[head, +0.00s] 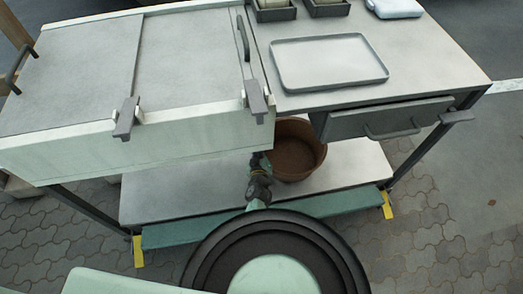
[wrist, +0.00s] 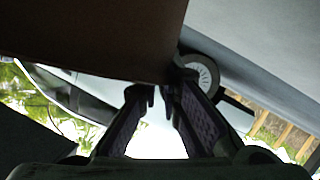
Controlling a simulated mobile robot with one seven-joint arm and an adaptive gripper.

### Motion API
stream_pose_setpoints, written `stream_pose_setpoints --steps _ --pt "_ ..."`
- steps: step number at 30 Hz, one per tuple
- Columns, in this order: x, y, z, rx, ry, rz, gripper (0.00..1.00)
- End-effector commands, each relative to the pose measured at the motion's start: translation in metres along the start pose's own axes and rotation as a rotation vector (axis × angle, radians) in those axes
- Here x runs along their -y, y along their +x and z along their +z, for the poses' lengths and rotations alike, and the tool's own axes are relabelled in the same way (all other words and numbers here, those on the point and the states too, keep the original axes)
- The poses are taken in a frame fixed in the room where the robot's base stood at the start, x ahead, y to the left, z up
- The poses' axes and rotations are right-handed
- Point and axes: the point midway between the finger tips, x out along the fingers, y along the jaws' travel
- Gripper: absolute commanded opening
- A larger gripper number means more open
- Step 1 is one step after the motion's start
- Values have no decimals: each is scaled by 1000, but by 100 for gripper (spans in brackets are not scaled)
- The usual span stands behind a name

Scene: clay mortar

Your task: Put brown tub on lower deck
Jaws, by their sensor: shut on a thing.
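The brown tub (head: 294,150) is at the lower deck (head: 175,190) of the cart, right of its middle in the head view. The worktop and drawer hide its back rim. I cannot tell whether its base rests on the deck or hangs just above it. My gripper (head: 262,168) is at the tub's left side, shut on its wall. In the wrist view the tub (wrist: 95,35) fills the upper left as a dark brown surface, and my gripper's fingertips (wrist: 158,88) meet its lower edge.
The pale cabinet with sliding lids (head: 90,145) overhangs the deck at left. A drawer (head: 385,118) overhangs at right. A grey tray (head: 328,62) lies on the worktop (head: 430,50). The deck is bare left and right of the tub. A green beam (head: 190,232) runs along its front.

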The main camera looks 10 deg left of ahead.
Motion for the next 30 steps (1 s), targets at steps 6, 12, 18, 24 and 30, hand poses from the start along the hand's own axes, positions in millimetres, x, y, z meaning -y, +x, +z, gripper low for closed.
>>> stream_pose_setpoints --steps 6,12,18,24,30 --pt "1 2 2 -2 -2 1 0" --pt "2 1 2 0 0 -2 19" --pt "1 1 2 0 0 -1 26" --pt "1 1 1 0 0 -1 26" --pt "-3 0 -3 0 0 -1 26"
